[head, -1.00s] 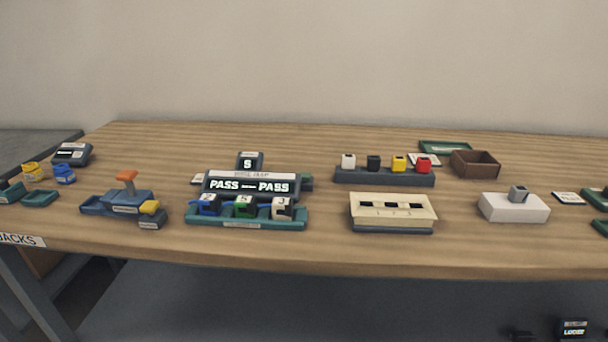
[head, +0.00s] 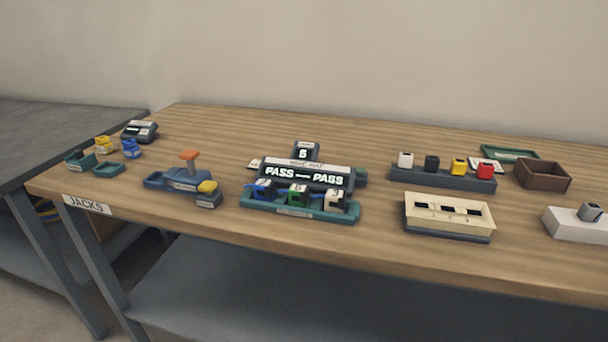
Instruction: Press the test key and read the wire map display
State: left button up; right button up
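The wire map display (head: 305,174) stands on the wooden table near the middle of the head view. Its dark screen reads "PASS" on the left and "PASS" on the right, joined by a line. A small dark block (head: 304,152) marked with a digit, which looks like 5, stands behind it. Blue, green and white jacks (head: 297,195) sit in the teal tray (head: 290,211) in front of it. A yellow key (head: 208,187) on a small dark base is left of the tray; I cannot tell if it is the test key. Neither of my grippers is in view.
A rack (head: 440,177) with white, black, yellow and red blocks, a cream panel (head: 449,214) and a brown box (head: 542,175) are at right. The table's front edge (head: 400,270) is clear.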

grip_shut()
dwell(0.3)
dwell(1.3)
